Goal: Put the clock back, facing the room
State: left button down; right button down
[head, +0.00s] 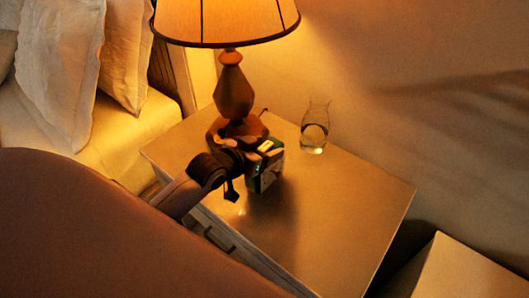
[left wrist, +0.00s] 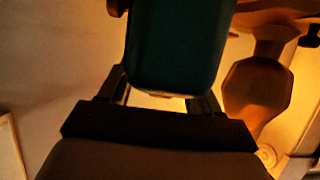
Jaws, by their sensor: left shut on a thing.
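The clock (head: 266,172) is a small dark green box over the nightstand top (head: 340,215), in front of the lamp. My left gripper (head: 259,156) is shut on it, with my arm reaching in from the left. In the left wrist view the clock (left wrist: 178,45) is a dark teal body between the two fingers (left wrist: 164,97). A dark patch lies on the wood just below the clock; I cannot tell whether it touches the top. I cannot make out its dial or which way it faces. My right gripper is not in view.
The lit lamp (head: 235,92) stands close behind the clock. A glass carafe (head: 315,128) with water stands to its right. The front and right of the nightstand top are clear. The bed with pillows (head: 125,50) is at the left.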

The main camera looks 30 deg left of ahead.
pick_arm(q)
jog(key=shift+f, duration=0.5)
jog(key=shift+f, duration=0.2)
jog(key=shift+c, duration=1)
grip_release()
